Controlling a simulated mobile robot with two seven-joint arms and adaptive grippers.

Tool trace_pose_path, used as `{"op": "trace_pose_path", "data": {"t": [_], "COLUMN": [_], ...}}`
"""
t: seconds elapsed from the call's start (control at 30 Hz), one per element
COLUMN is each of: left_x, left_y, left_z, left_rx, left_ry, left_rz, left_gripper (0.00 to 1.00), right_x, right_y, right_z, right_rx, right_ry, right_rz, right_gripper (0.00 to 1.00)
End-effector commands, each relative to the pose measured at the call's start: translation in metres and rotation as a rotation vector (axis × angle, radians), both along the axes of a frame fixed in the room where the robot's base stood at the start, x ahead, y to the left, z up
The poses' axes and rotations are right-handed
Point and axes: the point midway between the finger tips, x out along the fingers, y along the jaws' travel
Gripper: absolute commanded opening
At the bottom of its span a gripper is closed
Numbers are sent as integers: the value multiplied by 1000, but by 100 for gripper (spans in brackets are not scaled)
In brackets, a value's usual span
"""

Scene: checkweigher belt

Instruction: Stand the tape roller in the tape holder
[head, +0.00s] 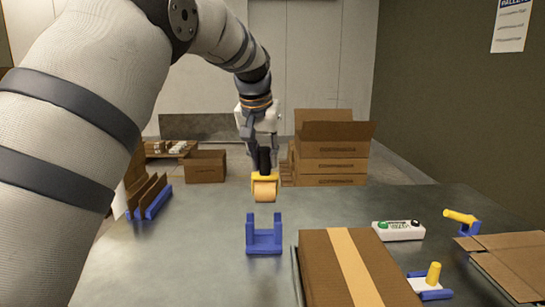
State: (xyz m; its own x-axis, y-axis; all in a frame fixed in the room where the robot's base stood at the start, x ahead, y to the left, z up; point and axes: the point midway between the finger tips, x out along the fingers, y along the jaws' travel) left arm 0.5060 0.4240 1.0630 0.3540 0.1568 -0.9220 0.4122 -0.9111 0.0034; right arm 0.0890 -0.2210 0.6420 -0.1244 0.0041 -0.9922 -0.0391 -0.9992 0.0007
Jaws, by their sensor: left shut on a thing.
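The tape roller has a black handle, a yellow frame and a tan roll (264,191). My left gripper (263,150) is shut on its black handle and holds it upright with the roll at the bottom. A blue holder with two upright side posts (264,239), which looks like the tape holder, stands on the metal table. The roller hangs above and slightly behind this holder in the picture, apart from it. The right gripper is not in view.
A taped carton (325,265) lies right of the blue holder. A white control box (398,231), a blue-and-yellow tool (461,217) and an open carton (510,262) are further right. A blue rack with cardboard sheets (153,200) stands left. The table between is clear.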

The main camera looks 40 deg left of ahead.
Motion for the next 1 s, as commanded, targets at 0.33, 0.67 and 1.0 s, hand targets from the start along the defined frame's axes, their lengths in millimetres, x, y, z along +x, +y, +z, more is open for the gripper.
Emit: {"op": "trace_pose_path", "data": {"t": [0.33,0.67,1.0], "left_x": [-1,-1,-1], "left_y": [4,4,4], "left_z": [-13,-47,-83], "left_rx": [-4,-4,-5], "left_ry": [9,9,9], "left_rz": [5,5,6], "left_gripper": [0,0,0], "right_x": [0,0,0], "right_y": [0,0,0], "right_z": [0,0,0], "right_rx": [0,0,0], "right_ry": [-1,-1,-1], "right_rz": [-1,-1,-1], "right_gripper": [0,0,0]}}
